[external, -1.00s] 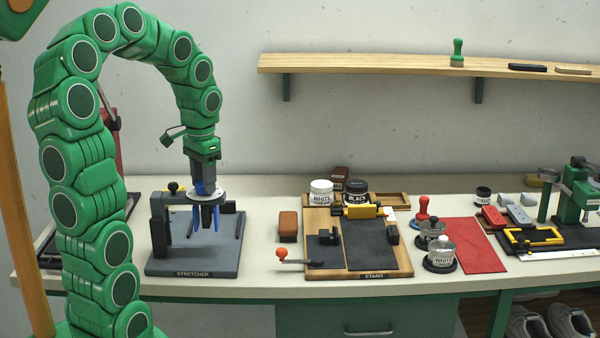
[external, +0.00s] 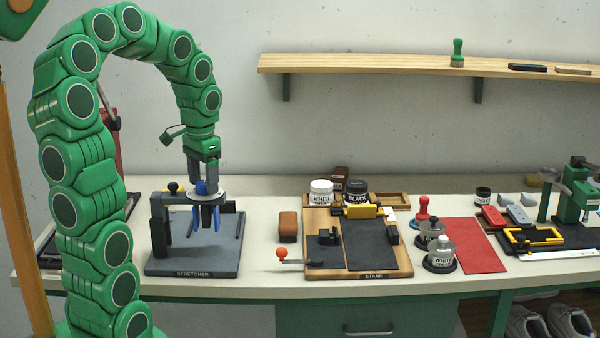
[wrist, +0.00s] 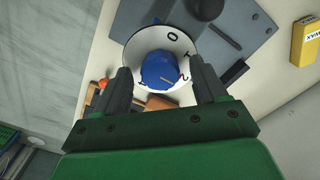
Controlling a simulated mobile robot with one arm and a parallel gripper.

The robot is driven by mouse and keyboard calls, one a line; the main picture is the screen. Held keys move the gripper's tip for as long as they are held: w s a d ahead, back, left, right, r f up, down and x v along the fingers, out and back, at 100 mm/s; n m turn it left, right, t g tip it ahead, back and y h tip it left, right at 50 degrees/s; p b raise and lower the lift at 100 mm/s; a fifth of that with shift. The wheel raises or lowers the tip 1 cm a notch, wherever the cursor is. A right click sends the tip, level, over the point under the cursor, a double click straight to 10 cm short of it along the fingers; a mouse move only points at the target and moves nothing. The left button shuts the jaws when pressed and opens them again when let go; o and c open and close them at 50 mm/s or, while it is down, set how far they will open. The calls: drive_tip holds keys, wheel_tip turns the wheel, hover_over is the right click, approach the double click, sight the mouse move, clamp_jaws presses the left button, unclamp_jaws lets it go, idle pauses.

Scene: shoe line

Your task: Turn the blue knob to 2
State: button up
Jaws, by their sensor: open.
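The blue knob (external: 201,188) sits on a white round dial on top of the stretcher (external: 205,262). The wrist view shows the knob (wrist: 158,70) from above, on the white dial (wrist: 133,50) with black marks, including a 0 and what look like a 1 and a 2. A short pointer line on the knob lies toward the mark that looks like 2; the exact alignment is hard to tell. My gripper (external: 202,178) is open, pointing down over the knob. In the wrist view its fingers (wrist: 164,80) stand apart on either side of the knob, with gaps visible.
The stand (external: 373,276) with its orange-tipped crank and a brown block (external: 288,226) are to the right. A yellow box (wrist: 306,40) shows in the wrist view.

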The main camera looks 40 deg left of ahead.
sight(204, 182)
wheel_tip(204, 182, up, 8)
drive_tip(key=shift+f, duration=0.25)
idle(0.5)
drive_tip(key=shift+d+r, duration=0.1)
drive_tip(key=shift+d, duration=0.05)
drive_tip(key=s+d+r+n, duration=0.1)
drive_tip(key=s+d, duration=0.1)
drive_tip(key=d, duration=0.5)
drive_tip(key=s+d+r, duration=0.1)
drive_tip(key=s+d, duration=0.2)
drive_tip(key=d, duration=0.4)
drive_tip(key=s+d+f+g, duration=0.1)
drive_tip(key=s+f, duration=0.3)
drive_tip(key=s, duration=0.4)
drive_tip(key=s+d+f, duration=0.2)
drive_tip(key=s+f, duration=0.2)
drive_tip(key=s, duration=0.5)
drive_tip(key=shift+d+f+g, duration=0.2)
drive_tip(key=shift+d+g, duration=0.1)
drive_tip(key=shift+g, duration=0.1)
